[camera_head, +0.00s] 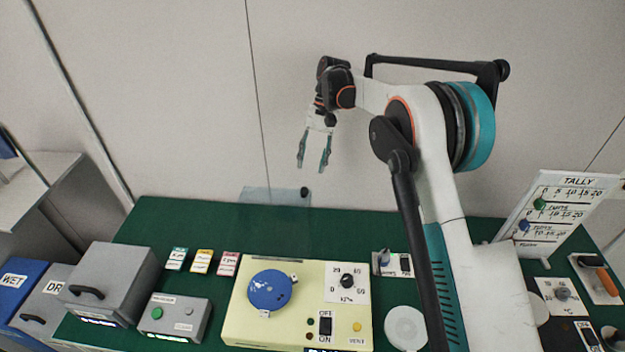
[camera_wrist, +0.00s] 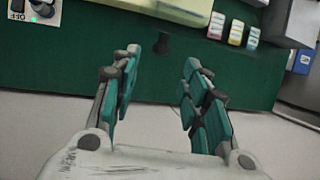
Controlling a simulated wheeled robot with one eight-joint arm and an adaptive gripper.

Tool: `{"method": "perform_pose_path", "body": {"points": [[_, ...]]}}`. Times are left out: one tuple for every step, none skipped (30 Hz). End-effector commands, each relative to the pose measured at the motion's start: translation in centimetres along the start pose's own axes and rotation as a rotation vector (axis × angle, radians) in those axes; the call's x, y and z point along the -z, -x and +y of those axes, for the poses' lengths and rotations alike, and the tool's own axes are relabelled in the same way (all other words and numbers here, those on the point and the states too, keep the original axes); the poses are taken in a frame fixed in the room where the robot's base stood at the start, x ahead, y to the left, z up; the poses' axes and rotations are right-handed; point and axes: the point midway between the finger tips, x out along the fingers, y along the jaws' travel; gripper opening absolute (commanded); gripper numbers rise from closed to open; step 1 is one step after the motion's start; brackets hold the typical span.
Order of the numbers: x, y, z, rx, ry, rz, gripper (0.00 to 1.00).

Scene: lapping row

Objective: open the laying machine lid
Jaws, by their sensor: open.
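No label that I can read says laying machine. In the head view, a grey box (camera_head: 118,272) with a black handle (camera_head: 86,292) stands at the left of the green table, its top closed. A cream machine (camera_head: 240,318) with a round blue lid (camera_head: 270,290) sits at the middle; the blue lid lies flat on it. A clear panel (camera_head: 262,197) with a black knob (camera_head: 304,191) is at the table's back edge. My gripper (camera_head: 312,168) is open and empty, in the air above the back edge. Its fingers also show in the wrist view (camera_wrist: 160,75), apart from everything.
A small grey box with a green button (camera_head: 178,318) and several coloured cards (camera_head: 202,261) lie left of the cream machine. A tally board (camera_head: 553,215) stands at right. Wet and dry bins (camera_head: 20,283) are at far left. The back strip of the table (camera_head: 180,215) is mostly clear.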

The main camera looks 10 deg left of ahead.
Motion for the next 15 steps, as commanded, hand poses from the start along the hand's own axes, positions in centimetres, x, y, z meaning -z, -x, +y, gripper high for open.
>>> {"method": "perform_pose_path", "body": {"points": [[0.2, -0.3, -0.2, -0.001, 0.001, -0.007, 0.41], [0.2, -0.5, -0.3, -0.002, 0.001, -0.011, 0.41], [0.3, -0.7, -0.3, -0.002, 0.001, -0.014, 0.41], [0.3, -0.9, -0.3, -0.002, 0.001, -0.015, 0.41], [0.3, -1.1, -0.3, -0.003, 0.001, -0.016, 0.41], [0.3, -1.5, -0.3, -0.003, 0.001, -0.016, 0.41], [0.3, -1.8, -0.3, -0.003, 0.001, -0.016, 0.41], [0.3, -2.2, -0.3, -0.003, 0.001, -0.016, 0.41], [0.3, -2.8, -0.3, -0.003, 0.001, -0.015, 0.41], [0.3, -3.3, -0.3, -0.003, 0.001, -0.015, 0.41], [0.3, -3.8, -0.3, -0.002, 0.001, -0.015, 0.41], [0.3, -4.4, -0.3, -0.002, 0.001, -0.015, 0.41], [0.3, -4.9, -0.3, -0.002, 0.001, -0.015, 0.41], [0.3, -5.3, -0.3, -0.002, 0.001, -0.014, 0.41], [0.3, -5.9, -0.3, -0.002, 0.002, -0.014, 0.41]]}}
